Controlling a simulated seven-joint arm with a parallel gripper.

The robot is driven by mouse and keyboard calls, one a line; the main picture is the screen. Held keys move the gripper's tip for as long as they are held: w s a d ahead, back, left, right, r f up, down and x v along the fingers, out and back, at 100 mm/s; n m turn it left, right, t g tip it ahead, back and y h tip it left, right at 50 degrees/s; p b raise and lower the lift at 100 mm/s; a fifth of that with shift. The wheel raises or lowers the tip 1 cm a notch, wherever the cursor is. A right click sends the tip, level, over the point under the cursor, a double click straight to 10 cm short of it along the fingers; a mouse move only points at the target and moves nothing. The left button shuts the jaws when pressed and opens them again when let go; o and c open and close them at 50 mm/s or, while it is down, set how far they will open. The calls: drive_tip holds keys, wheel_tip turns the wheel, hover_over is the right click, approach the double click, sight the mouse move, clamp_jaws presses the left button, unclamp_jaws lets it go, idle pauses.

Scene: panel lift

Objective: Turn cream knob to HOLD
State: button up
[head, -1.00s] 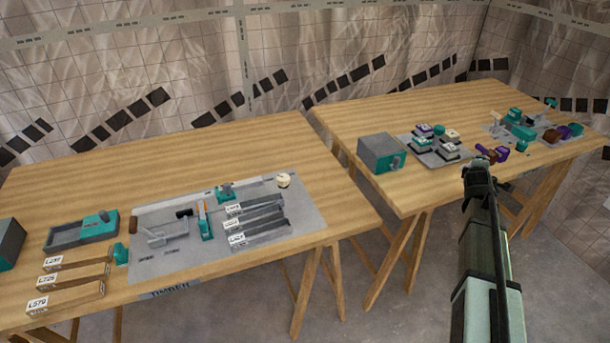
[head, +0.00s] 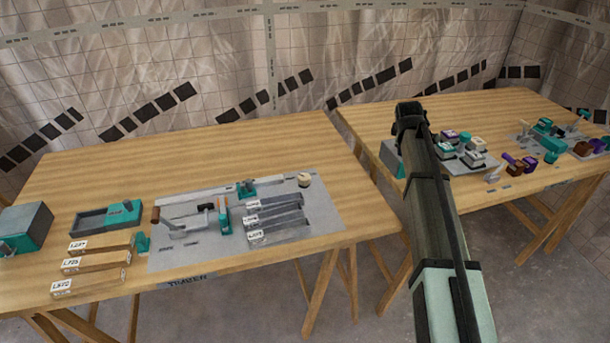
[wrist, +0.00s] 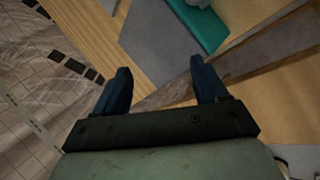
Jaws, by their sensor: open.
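A small round cream knob (head: 304,180) sits at the far right corner of the grey panel (head: 325,215) on the left table. Its pointer and any HOLD mark are too small to read. My arm reaches up in front of the right table in the head view, right of the knob and well apart from it; the gripper's fingers are hidden there. In the wrist view my gripper (wrist: 161,72) has its two dark fingers apart, with nothing between them. The knob cannot be made out in the wrist view.
The left panel also carries a teal clamp-like part (head: 223,214) and several grey slotted bars (head: 275,219). A teal tray (head: 107,218) and labelled wooden strips (head: 98,263) lie to the left. The right table (head: 365,115) holds several small devices. A gap separates the tables.

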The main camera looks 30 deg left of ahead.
drive_tip(key=s+a+g, duration=0.2)
drive_tip(key=s+a, duration=0.2)
drive_tip(key=a, duration=0.3)
drive_tip(key=s+a+g, duration=0.1)
drive_tip(key=s+a, duration=0.3)
drive_tip(key=a, duration=0.3)
wheel_tip(320, 180, up, 3)
drive_tip(key=n+g, duration=0.1)
drive_tip(key=g, duration=0.3)
hover_over(304, 176)
wheel_tip(304, 176, down, 13)
drive_tip(key=shift+d, duration=0.1)
drive_tip(key=c, duration=1.1)
